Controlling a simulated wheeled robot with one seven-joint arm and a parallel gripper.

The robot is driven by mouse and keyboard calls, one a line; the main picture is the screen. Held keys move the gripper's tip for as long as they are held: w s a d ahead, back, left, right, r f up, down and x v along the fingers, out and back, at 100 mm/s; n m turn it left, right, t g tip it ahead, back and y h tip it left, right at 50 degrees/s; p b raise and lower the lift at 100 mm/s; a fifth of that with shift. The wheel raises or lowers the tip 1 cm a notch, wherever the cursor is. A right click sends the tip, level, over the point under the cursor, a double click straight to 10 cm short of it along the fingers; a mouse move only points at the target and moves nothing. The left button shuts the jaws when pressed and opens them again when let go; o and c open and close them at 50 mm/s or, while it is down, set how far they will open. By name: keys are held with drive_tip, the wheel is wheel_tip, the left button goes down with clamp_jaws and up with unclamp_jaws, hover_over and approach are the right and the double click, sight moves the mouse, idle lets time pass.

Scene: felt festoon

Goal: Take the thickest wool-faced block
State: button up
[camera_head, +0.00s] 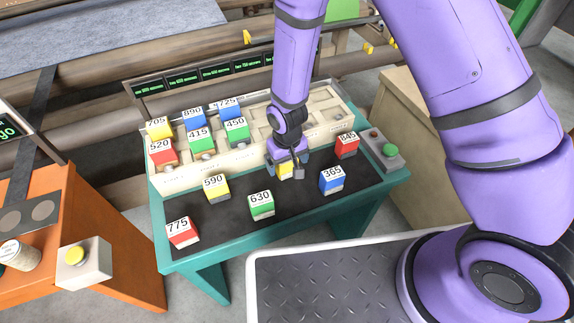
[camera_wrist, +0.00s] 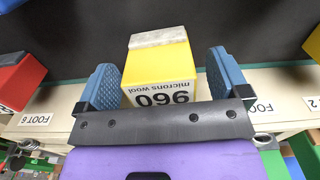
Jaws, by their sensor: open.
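A yellow block (camera_wrist: 160,65) marked "960 microns wool", with a grey face at one end, stands between the two blue fingers of my gripper (camera_wrist: 163,88) in the wrist view. The fingers are open on either side of it, with a small gap on the right; contact on the left is unclear. In the head view, my gripper (camera_head: 286,163) is low over the dark mat, partly hiding the yellow block (camera_head: 286,171). Other numbered blocks on the mat are yellow 590 (camera_head: 216,187), green 630 (camera_head: 261,205), blue 365 (camera_head: 332,180), red 775 (camera_head: 182,232) and red 845 (camera_head: 346,145).
A cream rack (camera_head: 240,157) behind the mat holds several blocks, including blue 890 (camera_head: 193,118) and yellow 705 (camera_head: 159,129). Its right-hand slots look empty. A grey button box (camera_head: 381,152) stands at the right end of the teal table (camera_head: 290,228). An orange table (camera_head: 115,262) is at left.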

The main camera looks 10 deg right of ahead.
drive_tip(key=shift+f, duration=0.35)
drive_tip(key=shift+c, duration=0.2)
drive_tip(key=c, duration=1)
drive_tip(key=shift+r, duration=0.1)
drive_tip(key=shift+c, duration=0.2)
